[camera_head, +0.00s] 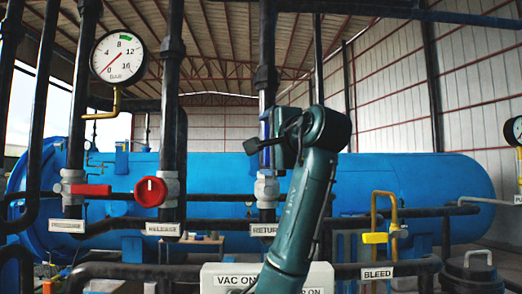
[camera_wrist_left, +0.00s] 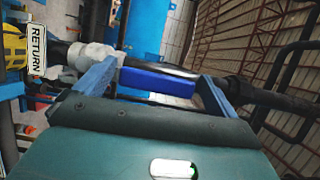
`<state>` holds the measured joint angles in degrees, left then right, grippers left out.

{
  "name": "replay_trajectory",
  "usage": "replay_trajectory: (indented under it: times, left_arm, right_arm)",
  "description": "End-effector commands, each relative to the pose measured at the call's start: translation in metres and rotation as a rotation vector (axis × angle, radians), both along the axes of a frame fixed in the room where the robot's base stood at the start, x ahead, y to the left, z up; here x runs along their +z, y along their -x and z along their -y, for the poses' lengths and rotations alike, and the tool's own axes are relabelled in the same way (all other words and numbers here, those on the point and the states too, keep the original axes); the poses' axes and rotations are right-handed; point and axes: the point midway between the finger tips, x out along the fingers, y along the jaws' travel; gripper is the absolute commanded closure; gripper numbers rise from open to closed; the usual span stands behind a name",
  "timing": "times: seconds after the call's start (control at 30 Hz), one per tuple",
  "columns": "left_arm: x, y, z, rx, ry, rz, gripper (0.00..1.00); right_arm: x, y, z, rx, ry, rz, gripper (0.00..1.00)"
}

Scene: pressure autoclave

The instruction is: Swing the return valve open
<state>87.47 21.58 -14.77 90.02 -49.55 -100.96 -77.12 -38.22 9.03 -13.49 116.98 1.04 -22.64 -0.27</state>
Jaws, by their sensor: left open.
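The return valve (camera_head: 266,191) sits on a vertical black pipe above the RETURN label (camera_head: 264,230), and its pale body shows in the left wrist view (camera_wrist_left: 92,56). Its blue handle (camera_head: 265,128) runs along the pipe; in the left wrist view the handle (camera_wrist_left: 158,83) lies between my fingers. My left gripper (camera_head: 274,143) is open at the handle, one finger towards the valve body and one towards the handle's far end. I cannot tell whether the fingers touch it. My left arm hides part of the handle's surroundings. My right gripper is out of view.
To the left are a red lever (camera_head: 90,190) and a red round knob (camera_head: 150,191) on neighbouring pipes. A yellow bleed handle (camera_head: 376,238) is at the right. A pressure gauge (camera_head: 118,57) is at upper left. A blue tank (camera_head: 420,180) lies behind.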

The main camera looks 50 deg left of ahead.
Motion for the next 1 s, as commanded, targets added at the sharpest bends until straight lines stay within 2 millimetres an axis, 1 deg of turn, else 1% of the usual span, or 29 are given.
replay_trajectory:
  times: [0.03, 0.2, 0.3, 0.4, 0.5, 0.6, 1.0]
  left_arm:
    - [-0.003, 0.004, 0.013, -0.004, -0.002, 0.003, 0.05]
    - [-0.002, 0.016, 0.049, -0.003, -0.001, 0.004, 0.05]
    - [-0.002, 0.022, 0.066, -0.002, 0.0, 0.003, 0.05]
    - [-0.001, 0.026, 0.077, -0.001, 0.001, 0.003, 0.05]
    - [0.0, 0.028, 0.084, 0.001, 0.002, 0.003, 0.05]
    - [0.0, 0.029, 0.087, 0.001, 0.002, 0.002, 0.05]
    - [0.0, 0.029, 0.086, 0.001, 0.002, 0.002, 0.05]
  right_arm:
    - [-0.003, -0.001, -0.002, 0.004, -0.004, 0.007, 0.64]
    - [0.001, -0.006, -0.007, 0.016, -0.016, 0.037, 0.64]
    - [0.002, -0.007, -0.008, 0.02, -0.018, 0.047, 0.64]
    - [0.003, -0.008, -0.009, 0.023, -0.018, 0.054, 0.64]
    - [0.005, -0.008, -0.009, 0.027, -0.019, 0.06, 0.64]
    - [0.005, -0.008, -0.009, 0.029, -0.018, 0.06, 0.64]
    - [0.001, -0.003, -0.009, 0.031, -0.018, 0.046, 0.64]
